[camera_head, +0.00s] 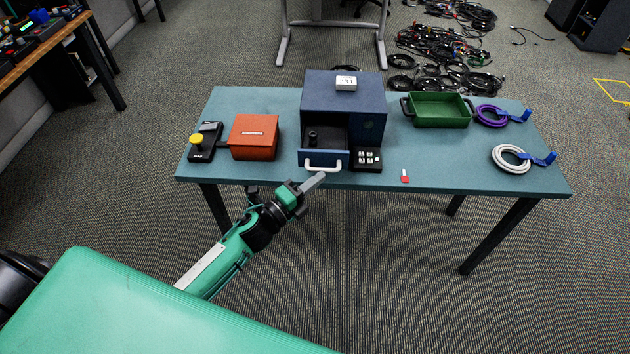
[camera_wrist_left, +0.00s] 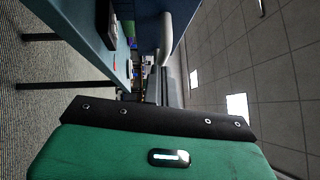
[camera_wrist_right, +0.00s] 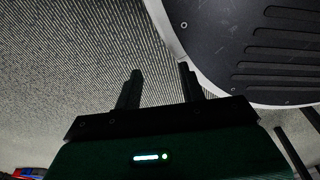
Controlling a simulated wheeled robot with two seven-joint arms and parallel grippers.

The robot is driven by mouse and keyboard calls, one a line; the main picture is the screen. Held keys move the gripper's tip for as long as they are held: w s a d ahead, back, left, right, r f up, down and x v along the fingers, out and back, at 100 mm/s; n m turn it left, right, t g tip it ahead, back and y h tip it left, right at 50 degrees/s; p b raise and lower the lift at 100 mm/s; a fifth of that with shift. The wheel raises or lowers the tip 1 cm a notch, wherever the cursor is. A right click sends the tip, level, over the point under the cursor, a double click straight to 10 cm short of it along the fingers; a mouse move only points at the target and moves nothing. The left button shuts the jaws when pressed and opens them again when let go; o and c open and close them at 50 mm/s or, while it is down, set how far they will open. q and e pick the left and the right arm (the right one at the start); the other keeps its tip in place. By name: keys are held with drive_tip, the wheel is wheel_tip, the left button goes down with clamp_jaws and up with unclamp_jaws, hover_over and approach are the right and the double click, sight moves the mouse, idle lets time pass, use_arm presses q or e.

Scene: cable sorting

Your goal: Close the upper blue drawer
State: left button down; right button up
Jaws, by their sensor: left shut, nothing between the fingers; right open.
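The blue drawer (camera_head: 324,157) is pulled out of the front of the blue cabinet (camera_head: 318,92), towards my side. A white handle (camera_head: 322,167) is on its front, and a small black object (camera_head: 313,138) stands inside it. My left gripper (camera_head: 314,181) is shut and empty, its tip close in front of the handle; I cannot tell whether they touch. The pale handle (camera_wrist_left: 165,38) also shows in the left wrist view. My right gripper (camera_wrist_right: 159,78) is open and empty above the floor, outside the head view.
An orange box (camera_head: 254,137) and a black device with a yellow knob (camera_head: 205,142) are left of the cabinet. A black keypad (camera_head: 367,159) is close beside the drawer. A green tray (camera_head: 439,110), cable coils (camera_head: 511,159) and a red-white stick (camera_head: 405,176) lie right.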

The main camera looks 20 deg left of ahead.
sight(311, 142)
use_arm(q)
drive_tip(key=w+a+b, duration=0.1)
drive_tip(key=w, duration=0.3)
drive_tip(key=w+a+b, duration=0.1)
drive_tip(key=w, duration=0.4)
drive_tip(key=w+a+b, duration=0.1)
drive_tip(key=w+a, duration=0.1)
drive_tip(key=w, duration=0.2)
drive_tip(key=shift+w, duration=0.55)
drive_tip(key=shift+w+a+r, duration=0.1)
drive_tip(key=shift+a, duration=0.05)
drive_tip(key=shift+a+r, duration=0.1)
drive_tip(key=shift+r, duration=0.05)
use_arm(e)
drive_tip(key=w+a+r, duration=0.2)
drive_tip(key=w+r, duration=0.4)
drive_tip(key=shift+w+a+r, duration=0.3)
use_arm(q)
drive_tip(key=shift+w+r, duration=0.1)
use_arm(e)
drive_tip(key=shift+d, duration=0.1)
